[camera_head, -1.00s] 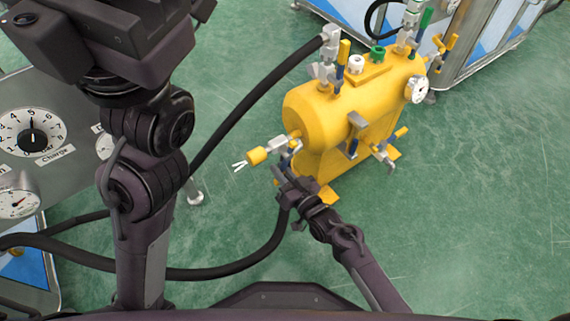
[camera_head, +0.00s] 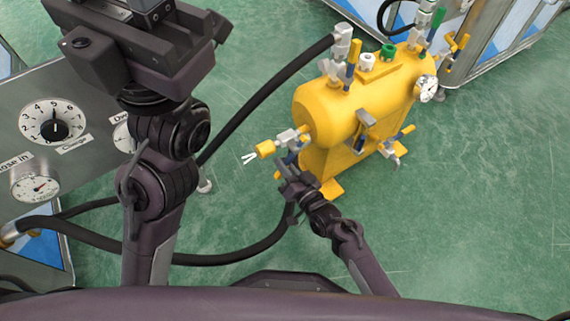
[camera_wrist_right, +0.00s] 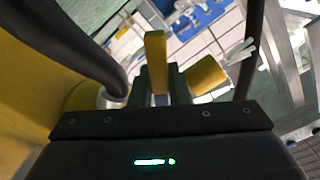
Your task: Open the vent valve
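The yellow tank (camera_head: 355,105) stands on the floor right of centre. On its left end is a valve with a yellow tip (camera_head: 265,149) and white prongs, which I take as the vent valve. My right gripper (camera_head: 287,171) is at this valve. In the right wrist view, a yellow lever handle (camera_wrist_right: 156,50) stands between the dark fingertips (camera_wrist_right: 161,88). I cannot tell whether they touch it. The yellow tip (camera_wrist_right: 205,76) is just to the right. My left gripper (camera_head: 150,14) is at the top left, its fingers not clear.
A grey panel with a dial (camera_head: 53,122) and a gauge (camera_head: 36,184) stands at the left. A black hose (camera_head: 262,104) runs to the tank's top fitting. Another hose (camera_head: 185,258) crosses the floor. The green floor (camera_head: 490,190) at the right is clear.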

